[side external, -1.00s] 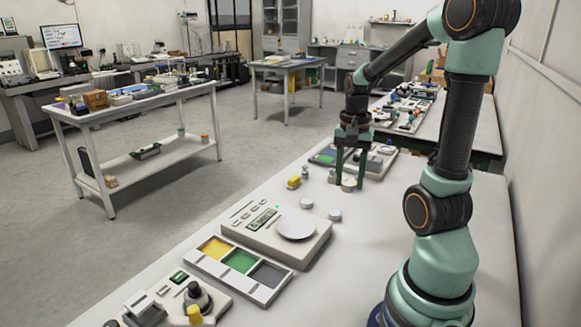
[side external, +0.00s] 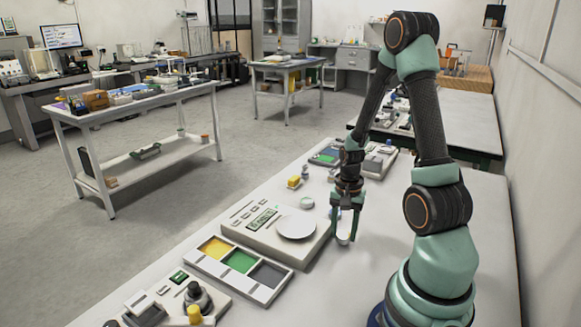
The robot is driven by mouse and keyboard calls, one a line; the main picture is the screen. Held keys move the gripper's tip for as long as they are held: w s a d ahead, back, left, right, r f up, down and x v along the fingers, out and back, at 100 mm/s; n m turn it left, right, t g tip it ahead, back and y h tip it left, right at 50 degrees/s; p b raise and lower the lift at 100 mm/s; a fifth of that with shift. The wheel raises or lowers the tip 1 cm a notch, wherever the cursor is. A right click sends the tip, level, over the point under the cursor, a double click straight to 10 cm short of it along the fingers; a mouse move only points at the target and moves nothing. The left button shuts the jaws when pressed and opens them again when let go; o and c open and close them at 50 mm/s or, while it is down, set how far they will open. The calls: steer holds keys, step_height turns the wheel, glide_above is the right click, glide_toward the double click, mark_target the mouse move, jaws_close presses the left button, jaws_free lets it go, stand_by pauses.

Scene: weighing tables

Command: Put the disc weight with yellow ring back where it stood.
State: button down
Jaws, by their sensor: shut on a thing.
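My gripper (side external: 343,236) points down beside the right edge of the weighing scale (side external: 262,232). It is shut on a small pale disc weight (side external: 344,239), low near the white table top. The fingers cover part of this disc, and I cannot make out a yellow ring on it. Another pale disc weight (side external: 306,202) stands on the table just behind the scale. The scale's round pan (side external: 296,228) is empty.
A tray with yellow, green and grey compartments (side external: 240,262) lies in front of the scale. The table is clear at the front right.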

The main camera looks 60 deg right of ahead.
steer(key=shift+f, duration=0.4)
steer(key=shift+f, duration=0.15)
steer(key=c, duration=0.6)
jaws_free()
